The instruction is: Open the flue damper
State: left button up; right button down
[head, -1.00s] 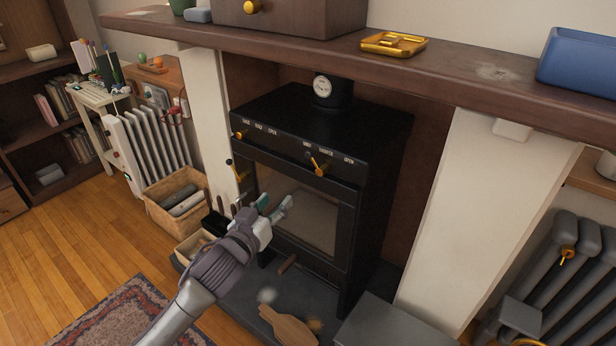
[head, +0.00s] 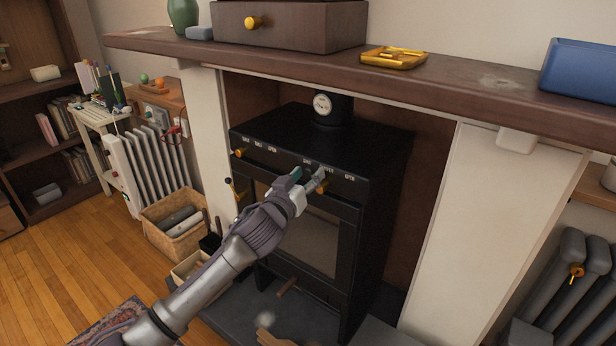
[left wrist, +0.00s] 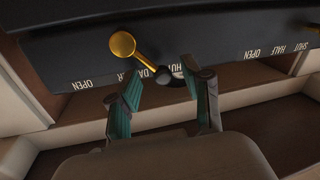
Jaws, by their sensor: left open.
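The black stove (head: 385,150) stands in the fireplace recess. Its front panel carries the damper lever, a brass bar with a round knob (head: 323,187). My left gripper (head: 306,178) is open in front of the panel and partly hides the lever and lettering. Contact cannot be told. My right gripper is out of view.
A second brass control (head: 240,152) is at the panel's left. The wooden mantel (head: 460,88) overhangs the stove, with a brass tray (head: 393,58) and blue box (head: 580,68) on it. A log basket (head: 175,222) and white radiator (head: 145,165) stand left.

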pick_arm(q)
jog(key=shift+w+d, duration=0.15)
jog(key=shift+w, duration=0.25)
